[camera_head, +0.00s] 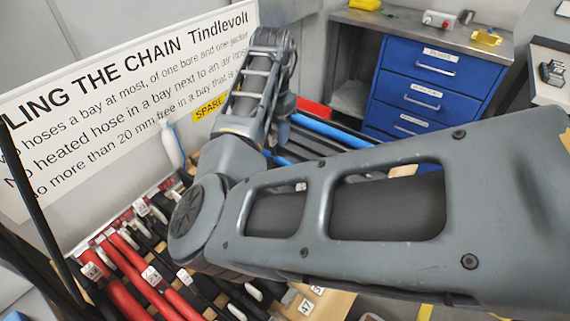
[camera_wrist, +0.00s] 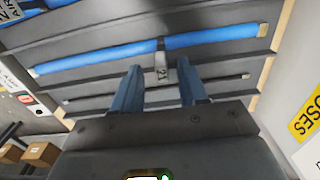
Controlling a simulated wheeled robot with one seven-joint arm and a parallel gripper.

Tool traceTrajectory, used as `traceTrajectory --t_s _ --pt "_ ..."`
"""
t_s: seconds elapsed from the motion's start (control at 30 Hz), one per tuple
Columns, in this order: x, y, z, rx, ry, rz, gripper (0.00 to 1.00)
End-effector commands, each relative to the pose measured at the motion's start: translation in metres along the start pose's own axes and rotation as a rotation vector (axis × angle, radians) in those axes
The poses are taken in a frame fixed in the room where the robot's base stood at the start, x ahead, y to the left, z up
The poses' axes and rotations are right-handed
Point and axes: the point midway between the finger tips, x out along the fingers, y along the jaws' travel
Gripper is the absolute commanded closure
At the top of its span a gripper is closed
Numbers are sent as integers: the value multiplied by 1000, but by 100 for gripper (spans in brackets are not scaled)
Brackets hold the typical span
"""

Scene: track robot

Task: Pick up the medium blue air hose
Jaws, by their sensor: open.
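A blue air hose (camera_wrist: 100,58) lies lengthwise in a dark bay in the wrist view, with a pale tag (camera_wrist: 162,72) reading about 21 hanging at its middle. Part of another blue hose (camera_wrist: 30,8) shows at the top left edge. My gripper (camera_wrist: 160,80) is open and empty, its two fingers pointing toward the tagged hose, one on each side of the tag. I cannot tell whether they touch anything. In the head view a blue hose (camera_head: 328,128) shows beyond my arm, which hides my fingers. I cannot tell from size which hose is medium.
A thin black hose (camera_wrist: 215,80) lies in the adjacent bay. Red hoses (camera_head: 122,270) with tags fill the lower left. A sign board (camera_head: 110,100) stands behind the rack. A blue drawer cabinet (camera_head: 425,85) stands at the back. Cardboard boxes (camera_wrist: 40,153) show at lower left.

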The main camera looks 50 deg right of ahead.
Motion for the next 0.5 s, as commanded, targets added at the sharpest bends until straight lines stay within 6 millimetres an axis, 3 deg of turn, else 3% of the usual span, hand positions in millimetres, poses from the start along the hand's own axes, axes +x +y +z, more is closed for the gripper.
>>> traceTrajectory --t_s 0.3,0.5 --pt "41 -3 4 -1 -1 2 57" --pt "50 -3 3 0 0 0 57"
